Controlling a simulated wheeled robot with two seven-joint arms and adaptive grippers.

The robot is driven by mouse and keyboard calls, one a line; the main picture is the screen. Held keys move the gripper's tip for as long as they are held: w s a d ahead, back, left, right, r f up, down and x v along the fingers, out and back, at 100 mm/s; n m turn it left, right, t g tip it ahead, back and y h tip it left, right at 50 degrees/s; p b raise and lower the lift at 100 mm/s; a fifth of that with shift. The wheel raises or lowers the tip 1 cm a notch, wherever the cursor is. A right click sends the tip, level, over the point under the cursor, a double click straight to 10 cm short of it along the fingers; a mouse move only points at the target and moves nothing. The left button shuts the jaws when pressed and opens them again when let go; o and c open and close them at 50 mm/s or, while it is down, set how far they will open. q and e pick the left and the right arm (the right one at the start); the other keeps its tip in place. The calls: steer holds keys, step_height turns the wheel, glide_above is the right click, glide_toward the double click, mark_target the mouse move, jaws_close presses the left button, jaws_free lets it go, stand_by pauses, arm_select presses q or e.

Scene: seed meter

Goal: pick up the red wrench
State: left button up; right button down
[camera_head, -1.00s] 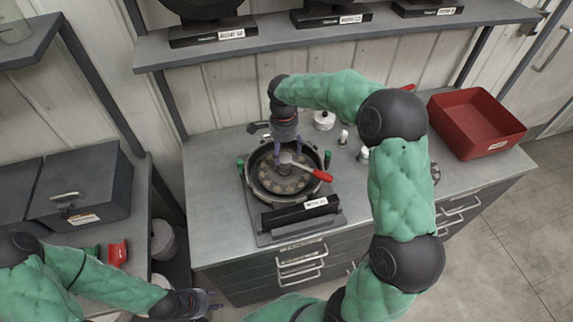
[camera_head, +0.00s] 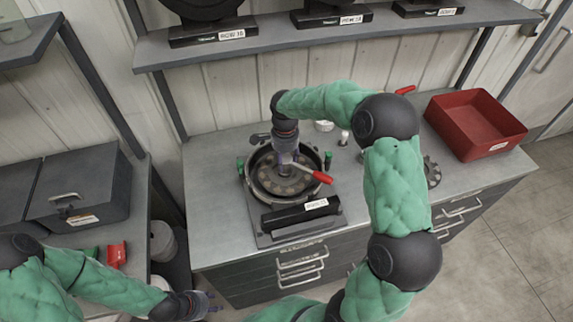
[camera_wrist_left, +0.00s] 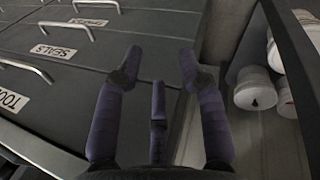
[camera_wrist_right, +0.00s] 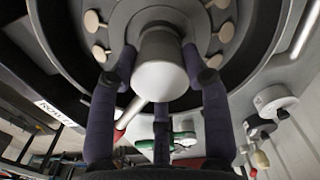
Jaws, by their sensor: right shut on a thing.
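The red wrench has a red grip (camera_head: 321,177) and a thin grey shaft. It lies over the round seed meter (camera_head: 256,190), its inner end at the middle of the meter. My right gripper (camera_head: 287,163) points down there. In the right wrist view its fingers close around a pale grey cylinder (camera_wrist_right: 160,68), which appears to be the wrench's head. The shaft runs from beside it to the red grip (camera_wrist_right: 121,125). My left gripper (camera_head: 207,304) is open and empty at lower left; its spread fingers also show in the left wrist view (camera_wrist_left: 158,65).
A red bin (camera_head: 477,120) stands at the back right of the bench. A black labelled block (camera_head: 300,213) sits in front of the meter. Green knobs (camera_head: 328,158) flank it. A shelf (camera_head: 340,38) runs behind. Dark drawers (camera_wrist_left: 60,70) lie below my left gripper.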

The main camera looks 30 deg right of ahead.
steer(key=shift+r, duration=0.1)
steer(key=shift+r, duration=0.25)
step_height(320, 180, up, 2)
steer(key=shift+w+r, duration=0.1)
steer(key=shift+r, duration=0.1)
steer(key=s+a+r+p, duration=0.1)
steer(key=s+a+r, duration=0.6)
steer(key=s+r, duration=0.3)
steer(key=shift+s, duration=1.15)
